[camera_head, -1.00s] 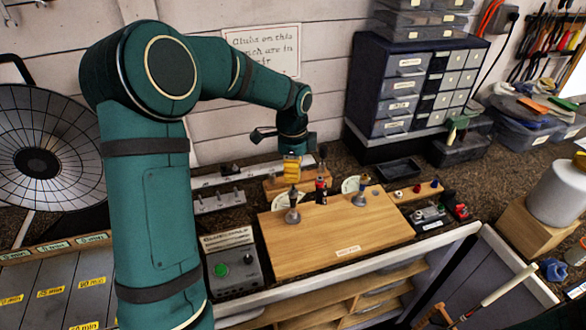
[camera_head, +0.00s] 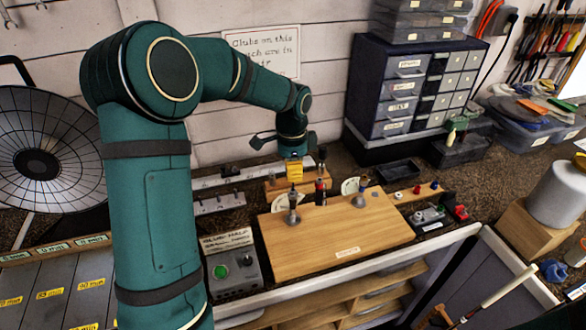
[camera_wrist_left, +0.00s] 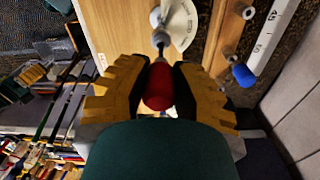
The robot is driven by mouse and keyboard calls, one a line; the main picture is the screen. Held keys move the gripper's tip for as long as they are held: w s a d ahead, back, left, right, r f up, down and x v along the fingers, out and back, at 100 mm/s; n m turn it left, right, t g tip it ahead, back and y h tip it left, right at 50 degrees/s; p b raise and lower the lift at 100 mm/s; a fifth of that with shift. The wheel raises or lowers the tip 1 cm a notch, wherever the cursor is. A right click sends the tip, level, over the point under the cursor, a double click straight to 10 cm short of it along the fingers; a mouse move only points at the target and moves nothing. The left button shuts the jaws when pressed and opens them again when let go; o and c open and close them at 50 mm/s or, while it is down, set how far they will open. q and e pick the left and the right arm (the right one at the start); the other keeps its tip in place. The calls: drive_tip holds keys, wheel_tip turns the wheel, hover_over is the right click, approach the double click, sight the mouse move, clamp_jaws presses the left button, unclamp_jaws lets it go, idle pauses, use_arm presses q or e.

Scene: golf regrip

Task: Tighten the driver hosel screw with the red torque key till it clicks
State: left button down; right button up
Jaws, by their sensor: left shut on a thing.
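In the left wrist view, a red handle (camera_wrist_left: 158,86), which looks like the torque key, sits between the yellow fingers of my left gripper (camera_wrist_left: 160,82). The gripper is shut on it. Beyond the handle, a grey metal tip or post (camera_wrist_left: 160,38) stands by a pale disc (camera_wrist_left: 183,22); I cannot tell if the key is seated in a screw. In the head view, my left gripper (camera_head: 294,174) is above the back left of the wooden board (camera_head: 310,250), over a small upright post (camera_head: 293,208). The hosel screw is not distinguishable. My right gripper is out of view.
A grey box with a green button (camera_head: 221,271) stands left of the board. A blue-handled tool (camera_wrist_left: 243,75) is beside the gripper in the wrist view. A drawer cabinet (camera_head: 410,88) stands behind right. The board's front right is clear.

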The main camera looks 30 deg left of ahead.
use_arm(q)
drive_tip(key=m+p, duration=0.1)
drive_tip(key=m, duration=0.1)
drive_tip(key=shift+m, duration=0.4)
drive_tip(key=c, duration=1.5)
unclamp_jaws()
drive_tip(key=shift+m, duration=0.4)
drive_tip(key=shift+f, duration=0.1)
clamp_jaws()
drive_tip(key=shift+r, duration=0.2)
drive_tip(key=shift+r, duration=1.35)
